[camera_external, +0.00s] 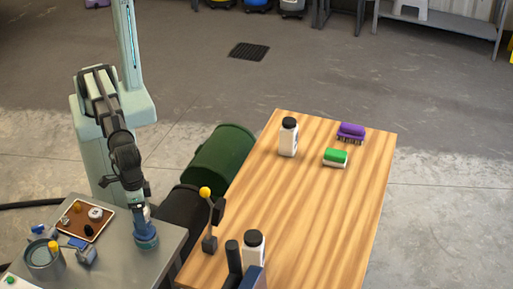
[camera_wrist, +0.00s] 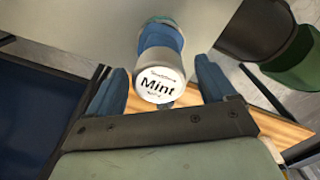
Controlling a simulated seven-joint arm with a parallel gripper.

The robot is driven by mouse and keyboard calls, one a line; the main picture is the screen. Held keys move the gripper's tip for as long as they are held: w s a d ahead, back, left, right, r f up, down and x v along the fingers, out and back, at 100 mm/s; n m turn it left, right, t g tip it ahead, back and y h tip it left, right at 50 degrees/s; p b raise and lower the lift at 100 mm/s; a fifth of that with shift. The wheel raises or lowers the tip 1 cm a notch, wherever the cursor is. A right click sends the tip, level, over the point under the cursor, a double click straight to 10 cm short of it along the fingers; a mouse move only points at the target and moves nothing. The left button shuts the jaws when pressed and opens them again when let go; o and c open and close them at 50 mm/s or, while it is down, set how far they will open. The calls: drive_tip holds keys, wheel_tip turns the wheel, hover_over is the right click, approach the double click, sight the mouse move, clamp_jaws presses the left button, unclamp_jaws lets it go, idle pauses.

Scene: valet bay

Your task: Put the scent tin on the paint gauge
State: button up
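In the external view my gripper (camera_external: 141,212) points down over the right edge of the grey bench, just above a round blue item (camera_external: 146,240). I cannot tell from that view whether this is the tin. I cannot clearly identify the paint gauge.
A brown tray (camera_external: 72,232) with small items lies on the grey bench (camera_external: 120,262), near a grey cup (camera_external: 44,262). A yellow-knobbed lever (camera_external: 209,220), bottles (camera_external: 288,140) and two brushes (camera_external: 350,132) stand on the wooden table (camera_external: 315,200). A green drum (camera_external: 222,160) lies between.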

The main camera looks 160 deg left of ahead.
wheel_tip(320, 180, up, 12)
drive_tip(key=shift+r, duration=0.15)
idle(0.7)
